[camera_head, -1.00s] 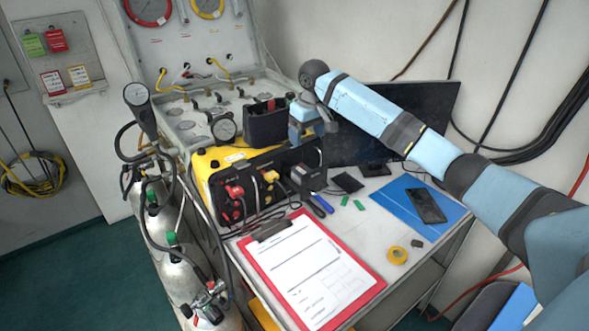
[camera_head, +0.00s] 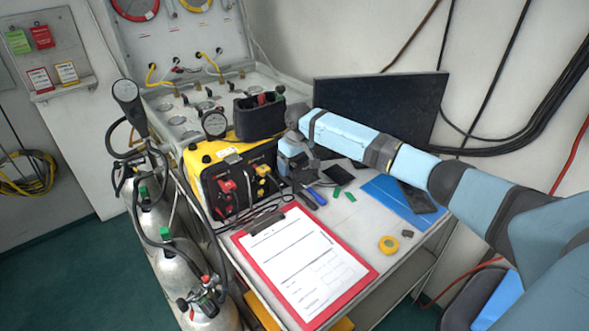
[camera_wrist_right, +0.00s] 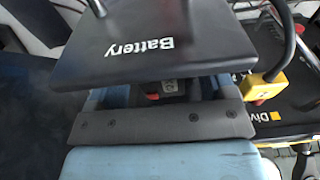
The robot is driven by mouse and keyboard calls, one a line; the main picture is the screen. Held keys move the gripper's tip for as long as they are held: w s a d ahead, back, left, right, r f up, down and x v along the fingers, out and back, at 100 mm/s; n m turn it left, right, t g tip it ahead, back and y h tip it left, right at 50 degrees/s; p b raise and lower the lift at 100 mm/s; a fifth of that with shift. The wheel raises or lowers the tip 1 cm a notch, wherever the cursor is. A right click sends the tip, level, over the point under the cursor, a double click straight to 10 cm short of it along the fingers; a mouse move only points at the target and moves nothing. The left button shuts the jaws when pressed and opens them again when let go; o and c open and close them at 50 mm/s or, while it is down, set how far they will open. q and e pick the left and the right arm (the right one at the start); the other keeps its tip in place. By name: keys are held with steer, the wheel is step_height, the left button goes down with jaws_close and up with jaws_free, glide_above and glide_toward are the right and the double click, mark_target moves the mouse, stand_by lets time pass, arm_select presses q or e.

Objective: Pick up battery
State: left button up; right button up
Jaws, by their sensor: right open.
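The battery (camera_wrist_right: 150,40) is a black block with "Battery" in white letters, upside down in the right wrist view. My right gripper (camera_head: 291,164) is at the right end of the yellow-and-black panel box in the head view, pointing down. In the right wrist view its two blue fingers (camera_wrist_right: 160,92) are apart, and the near edge of the battery's labelled face overlaps their far ends. I cannot tell whether they touch it. In the head view my gripper and arm hide most of the battery. My left gripper is not in view.
The yellow-and-black box (camera_head: 213,157) has red and yellow plugs with cables close by. A black pouch (camera_head: 259,117) stands on it. A dark monitor (camera_head: 390,105) stands behind my arm.

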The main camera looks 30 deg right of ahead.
steer(key=shift+c, duration=0.4)
steer(key=c, duration=1.1)
steer(key=shift+c, duration=0.4)
steer(key=shift+r, duration=0.1)
